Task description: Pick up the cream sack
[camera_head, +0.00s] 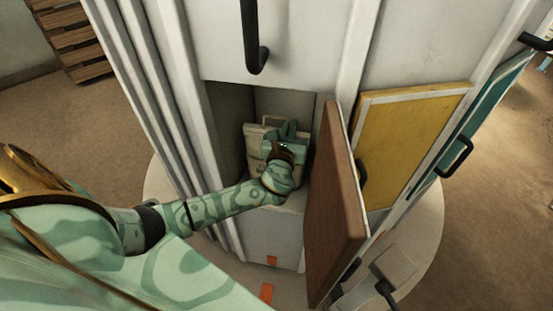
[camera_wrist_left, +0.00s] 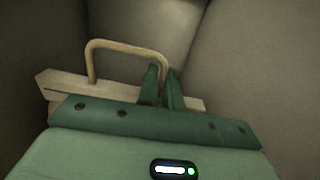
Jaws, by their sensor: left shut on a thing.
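The cream sack (camera_head: 254,143) stands inside an open compartment of the pale cabinet, with a tan loop handle on top. In the left wrist view the sack's cream top edge (camera_wrist_left: 75,84) and its handle show beyond my green gripper body. My left gripper (camera_head: 288,128) reaches into the compartment from the front. In the left wrist view its two fingers (camera_wrist_left: 161,72) are close together at the right leg of the handle, shut on the sack. My gripper and wrist hide part of the sack's front. My right gripper is not in view.
A brown door (camera_head: 335,205) stands open just right of my left forearm. The compartment walls (camera_wrist_left: 240,75) are close around the gripper. A yellow panel (camera_head: 405,140) and a teal panel (camera_head: 475,125) lie farther right. A black handle (camera_head: 252,40) hangs above the opening.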

